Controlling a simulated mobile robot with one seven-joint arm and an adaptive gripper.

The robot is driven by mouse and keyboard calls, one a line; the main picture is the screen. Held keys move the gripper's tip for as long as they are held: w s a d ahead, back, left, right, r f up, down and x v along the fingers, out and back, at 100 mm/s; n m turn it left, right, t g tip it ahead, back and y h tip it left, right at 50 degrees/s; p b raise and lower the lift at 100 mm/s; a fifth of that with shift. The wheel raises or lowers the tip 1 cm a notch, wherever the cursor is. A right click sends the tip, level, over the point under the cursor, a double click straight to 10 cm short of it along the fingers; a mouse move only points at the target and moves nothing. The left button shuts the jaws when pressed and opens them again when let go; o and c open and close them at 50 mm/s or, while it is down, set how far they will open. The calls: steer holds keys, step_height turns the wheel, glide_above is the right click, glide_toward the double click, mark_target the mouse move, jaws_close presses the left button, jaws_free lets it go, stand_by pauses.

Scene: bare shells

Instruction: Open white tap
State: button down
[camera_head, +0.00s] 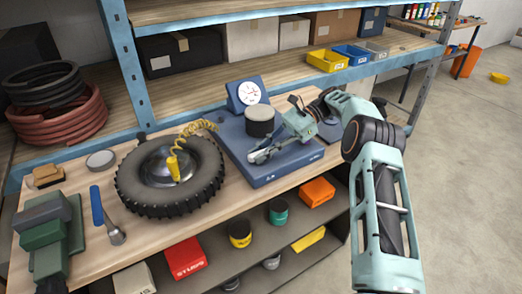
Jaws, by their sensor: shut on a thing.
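I cannot make out a white tap in the head view. My gripper (262,155) reaches in from the right, low over the front of a blue scale-like base (263,178). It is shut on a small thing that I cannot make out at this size. A blue dial (248,91) with a white face stands behind the cylinder.
A black tyre (138,199) with a coiled yellow hose (174,163) lies left of the base. A blue-handled tool (97,206) and a green vise-like block (45,236) are farther left. Blue shelving (122,62) with boxes stands behind. Bins (317,191) sit on the shelf below.

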mark_target(260, 151)
steer(key=shift+n+g, duration=0.3)
stand_by(0.5)
steer(key=c, duration=1.9)
jaws_free()
step_height(260, 151, up, 10)
steer(key=shift+f, duration=0.1)
